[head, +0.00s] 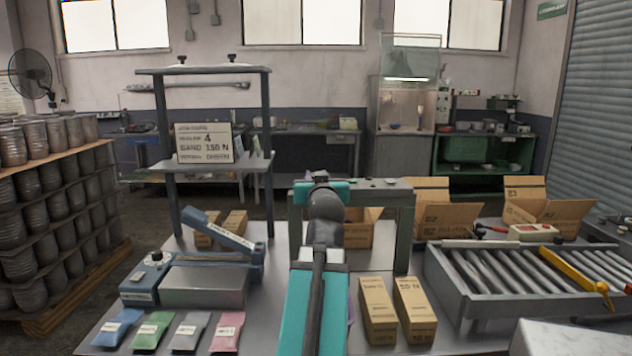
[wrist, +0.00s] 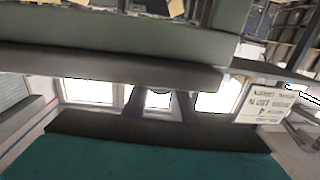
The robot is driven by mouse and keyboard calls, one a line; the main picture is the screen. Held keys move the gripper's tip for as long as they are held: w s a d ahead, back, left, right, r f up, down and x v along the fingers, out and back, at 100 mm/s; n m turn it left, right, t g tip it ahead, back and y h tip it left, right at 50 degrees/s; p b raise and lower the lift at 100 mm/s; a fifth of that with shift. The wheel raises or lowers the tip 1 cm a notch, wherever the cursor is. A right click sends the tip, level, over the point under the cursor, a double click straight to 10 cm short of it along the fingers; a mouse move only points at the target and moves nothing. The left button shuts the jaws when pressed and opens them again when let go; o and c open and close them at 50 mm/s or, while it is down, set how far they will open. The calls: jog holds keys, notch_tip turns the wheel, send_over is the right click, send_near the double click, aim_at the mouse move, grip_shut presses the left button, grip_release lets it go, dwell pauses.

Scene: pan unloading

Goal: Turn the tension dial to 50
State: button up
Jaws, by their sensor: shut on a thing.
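My gripper (wrist: 162,94) shows in the wrist view as two dark fingers, their tips meeting a grey bar. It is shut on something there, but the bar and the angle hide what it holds. In the head view, my arm reaches to the top beam of a grey-green arch (head: 380,188) on the table and covers the fingertips. I cannot make out the tension dial or its setting in either view. A placard (head: 204,143) on the shelf reads "4" and "BAND 150 N"; it appears upside down in the wrist view (wrist: 268,103).
A sealer with a blue lever (head: 225,231) stands left of the arch, with several coloured packets (head: 152,331) in front. Two tan boxes (head: 378,310) stand right of my arm. A roller conveyor (head: 470,280) and open cartons (head: 443,215) are at the right.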

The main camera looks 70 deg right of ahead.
jog(key=shift+s+d+f+n+t+y+b, duration=0.15)
jog(key=shift+n+t+y+b, duration=0.6)
jog(key=shift+b, duration=1.05)
jog(key=shift+s+d+f+n+t+y+b, duration=0.15)
jog(key=shift+n+t+y+b, duration=0.3)
jog(key=shift+t+b, duration=0.95)
jog(key=shift+w+a+r+n+t+y+b, duration=0.15)
jog(key=shift+n+t+y+b, duration=0.3)
jog(key=shift+b, duration=0.6)
jog(key=shift+a+r+n+t+y+b, duration=0.15)
jog(key=shift+n+y+b, duration=0.35)
jog(key=shift+b, duration=0.55)
jog(key=shift+d, duration=0.1)
jog(key=o, duration=1)
jog(key=shift+o, duration=0.2)
jog(key=v, duration=1.4)
jog(key=shift+p, duration=0.35)
jog(key=shift+w, duration=0.1)
